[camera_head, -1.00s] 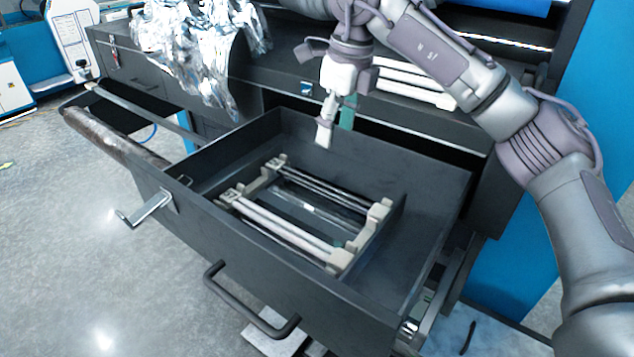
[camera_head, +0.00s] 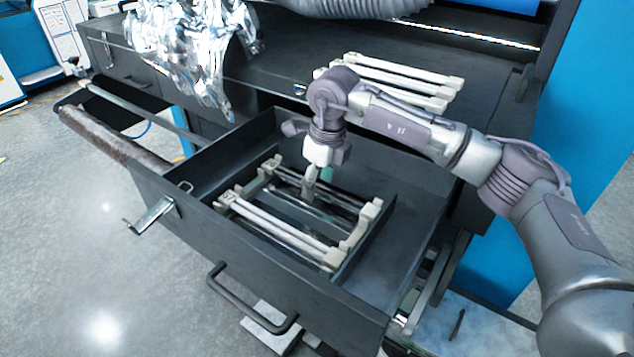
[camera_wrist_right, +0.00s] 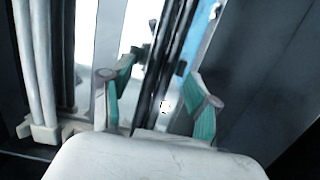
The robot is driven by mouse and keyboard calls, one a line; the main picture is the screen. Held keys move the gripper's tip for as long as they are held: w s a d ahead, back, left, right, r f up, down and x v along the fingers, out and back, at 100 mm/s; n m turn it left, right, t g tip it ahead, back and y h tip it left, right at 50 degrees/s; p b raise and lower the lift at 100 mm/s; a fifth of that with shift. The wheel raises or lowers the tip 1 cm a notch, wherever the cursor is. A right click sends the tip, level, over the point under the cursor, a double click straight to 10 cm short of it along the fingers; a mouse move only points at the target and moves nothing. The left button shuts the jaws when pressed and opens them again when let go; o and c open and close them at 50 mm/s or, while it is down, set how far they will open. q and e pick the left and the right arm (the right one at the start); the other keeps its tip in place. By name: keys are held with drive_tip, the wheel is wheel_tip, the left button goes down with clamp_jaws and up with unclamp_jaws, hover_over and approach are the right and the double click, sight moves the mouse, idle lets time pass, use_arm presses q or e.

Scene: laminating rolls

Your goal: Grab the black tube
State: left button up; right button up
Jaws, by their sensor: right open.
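Thin black tubes lie in a pale rack (camera_head: 362,213) inside the open drawer; in the head view they are partly hidden by my right gripper. My right gripper (camera_head: 313,188) points down over the middle of the rack. In the right wrist view, a black tube (camera_wrist_right: 176,40) runs lengthwise between the two green-padded fingers of the open gripper (camera_wrist_right: 158,92). The fingers stand apart on either side of it, with gaps visible. Whether they reach down to tube height is unclear. My left gripper is not in view.
White tubes (camera_head: 272,226) lie along the rack's front side. The dark drawer (camera_head: 255,262) has high walls around the rack, with bare floor on its right. More pale racks (camera_head: 400,82) lie on the cabinet top. Crumpled silver foil (camera_head: 205,50) hangs at the back left.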

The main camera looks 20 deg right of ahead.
clamp_jaws()
idle(0.3)
